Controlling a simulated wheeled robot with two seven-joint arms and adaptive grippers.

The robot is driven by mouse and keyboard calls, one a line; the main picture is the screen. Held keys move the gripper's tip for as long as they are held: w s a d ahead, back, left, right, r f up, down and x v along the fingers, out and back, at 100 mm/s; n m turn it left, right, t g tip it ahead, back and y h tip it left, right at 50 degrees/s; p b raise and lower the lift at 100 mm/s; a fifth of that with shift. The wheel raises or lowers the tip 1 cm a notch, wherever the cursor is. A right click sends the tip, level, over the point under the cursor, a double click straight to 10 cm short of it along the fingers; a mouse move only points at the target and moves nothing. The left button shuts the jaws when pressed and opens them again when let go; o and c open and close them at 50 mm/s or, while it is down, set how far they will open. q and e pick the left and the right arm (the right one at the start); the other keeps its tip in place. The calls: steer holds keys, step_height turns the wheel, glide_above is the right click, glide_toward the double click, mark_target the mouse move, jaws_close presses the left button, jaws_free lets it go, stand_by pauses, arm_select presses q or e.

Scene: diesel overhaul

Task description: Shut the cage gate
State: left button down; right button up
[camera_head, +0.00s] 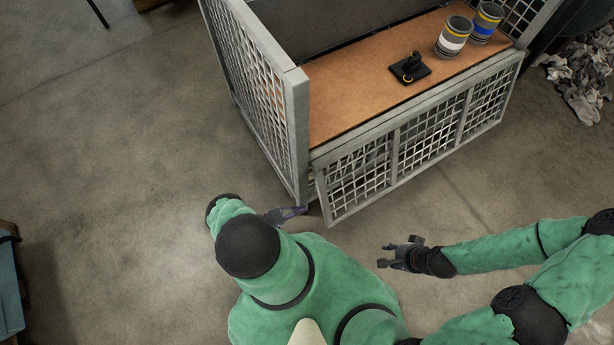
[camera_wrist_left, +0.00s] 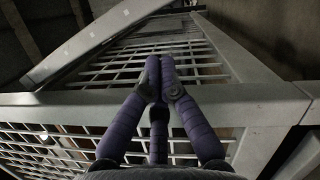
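The cage gate (camera_head: 396,144) is a grey framed mesh panel with several sections along the front of the cage (camera_head: 296,130). It hangs down below the front edge of the brown deck, leaving the deck's front uncovered. My left gripper (camera_head: 291,213) is low beside the cage's front left corner post, near the gate's left end; contact is unclear. In the left wrist view its purple fingers (camera_wrist_left: 160,85) are drawn together in front of grey bars and mesh, with nothing seen between them. My right gripper (camera_head: 390,253) is open and empty, in front of the gate and apart from it.
Two banded cans (camera_head: 453,38) (camera_head: 486,23) and a black part on a square base (camera_head: 410,67) stand on the deck (camera_head: 345,92). Crumpled rags (camera_head: 585,80) lie at the right. A blue object (camera_head: 8,285) stands at far left. The floor left of the cage is clear.

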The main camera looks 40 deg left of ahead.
arm_select(q)
steer(key=x, duration=0.9)
steer(key=shift+d, duration=0.2)
